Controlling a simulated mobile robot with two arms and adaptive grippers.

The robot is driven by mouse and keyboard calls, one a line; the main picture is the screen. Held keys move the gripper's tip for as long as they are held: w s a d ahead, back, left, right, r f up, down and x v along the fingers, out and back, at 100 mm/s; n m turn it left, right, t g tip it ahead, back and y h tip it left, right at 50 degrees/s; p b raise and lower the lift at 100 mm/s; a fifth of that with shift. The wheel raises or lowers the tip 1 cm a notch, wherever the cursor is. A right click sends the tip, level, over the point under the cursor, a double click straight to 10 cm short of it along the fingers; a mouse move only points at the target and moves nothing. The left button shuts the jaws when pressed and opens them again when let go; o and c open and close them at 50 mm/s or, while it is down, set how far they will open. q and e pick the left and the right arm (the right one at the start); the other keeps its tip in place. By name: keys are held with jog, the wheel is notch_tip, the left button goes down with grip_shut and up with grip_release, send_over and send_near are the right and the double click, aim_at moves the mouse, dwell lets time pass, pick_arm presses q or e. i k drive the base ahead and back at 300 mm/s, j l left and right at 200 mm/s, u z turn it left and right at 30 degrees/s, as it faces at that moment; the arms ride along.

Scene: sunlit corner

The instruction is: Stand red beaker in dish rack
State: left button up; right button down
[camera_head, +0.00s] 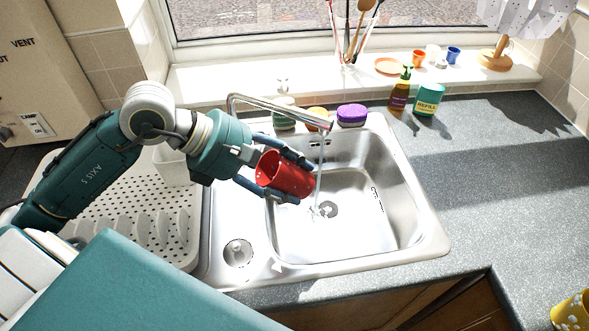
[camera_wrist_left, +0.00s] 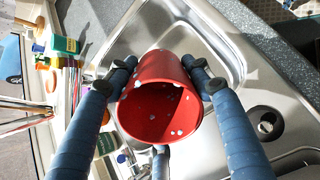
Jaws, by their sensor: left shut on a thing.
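The red beaker (camera_head: 289,176) is held tilted over the sink basin, beside the running water stream. My left gripper (camera_head: 290,172) is shut on it, one finger on each side. In the left wrist view the red beaker (camera_wrist_left: 160,103) shows its open mouth toward the camera, with pale spots in and on it, between the blue fingers of my left gripper (camera_wrist_left: 162,72). The white dish rack (camera_head: 186,225) stands left of the sink, partly hidden by my arm; its slots show at the front. My right gripper is not in view.
The tap (camera_head: 285,112) arches over the steel sink (camera_head: 412,205) and water runs from it. Sponges, including a purple one (camera_head: 352,114), an amber soap bottle (camera_head: 400,92) and a green box (camera_head: 428,99) stand behind. The right counter (camera_head: 490,180) is mostly clear. A yellow spotted cup (camera_head: 572,312) stands at bottom right.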

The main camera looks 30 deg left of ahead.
aim_at(115, 188)
jog(key=k, duration=0.4)
jog(key=j+u, duration=0.1)
jog(key=i+j+u, duration=0.1)
jog(key=j+u, duration=0.2)
jog(key=i+j+u, duration=0.1)
jog(key=j+u, duration=0.2)
